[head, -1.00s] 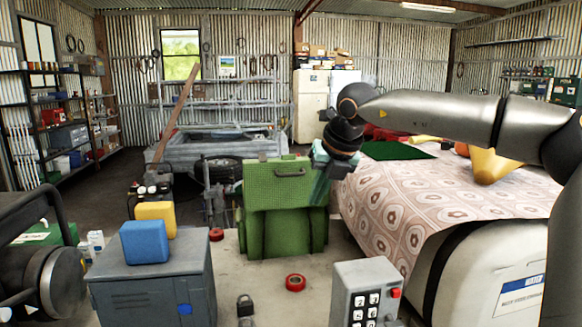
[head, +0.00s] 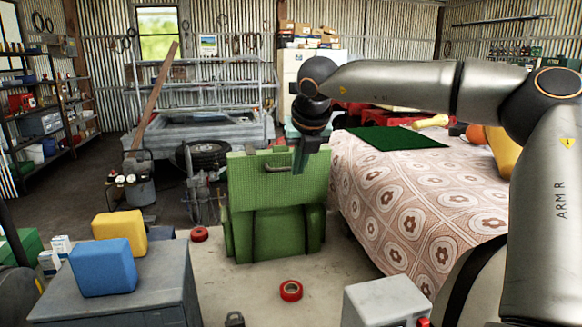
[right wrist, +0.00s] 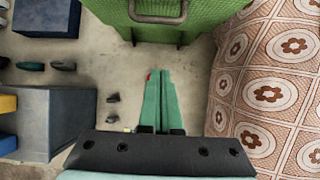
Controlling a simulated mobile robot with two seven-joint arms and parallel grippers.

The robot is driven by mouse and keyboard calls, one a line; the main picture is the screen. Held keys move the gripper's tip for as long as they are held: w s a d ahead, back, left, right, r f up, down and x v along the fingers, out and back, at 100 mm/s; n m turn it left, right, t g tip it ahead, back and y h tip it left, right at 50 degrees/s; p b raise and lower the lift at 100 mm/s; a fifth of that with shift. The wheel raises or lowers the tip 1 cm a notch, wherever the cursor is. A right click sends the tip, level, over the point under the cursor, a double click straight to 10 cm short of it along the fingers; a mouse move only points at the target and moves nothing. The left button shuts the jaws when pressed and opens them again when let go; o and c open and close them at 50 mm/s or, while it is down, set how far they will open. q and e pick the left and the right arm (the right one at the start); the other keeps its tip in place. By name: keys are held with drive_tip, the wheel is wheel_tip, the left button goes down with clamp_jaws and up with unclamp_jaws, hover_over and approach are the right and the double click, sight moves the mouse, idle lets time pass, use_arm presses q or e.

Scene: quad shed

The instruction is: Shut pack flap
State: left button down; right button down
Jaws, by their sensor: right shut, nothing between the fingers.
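The green pack (head: 240,236) stands on the floor in the middle of the head view. Its flap (head: 255,185) stands up above the body as a broad textured panel, with a grey handle (head: 277,168) near its top. My right gripper (head: 301,158) is shut and empty, over the right part of the flap in the head view, close to the handle. In the right wrist view the shut teal fingers (right wrist: 160,80) sit below the flap (right wrist: 115,15) and its handle (right wrist: 158,17), with a visible gap to them. My left gripper is out of view.
A bed with a patterned cover (head: 400,190) stands close on the right. A grey cabinet (head: 165,285) with a blue block (head: 103,267) and a yellow block (head: 120,230) stands at the left.

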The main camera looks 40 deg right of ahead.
drive_tip(key=w+d+f+p, duration=0.2)
drive_tip(key=w+d+f, duration=0.1)
drive_tip(key=w, duration=0.3)
drive_tip(key=shift+d+f, duration=0.2)
drive_tip(key=shift+p, duration=0.3)
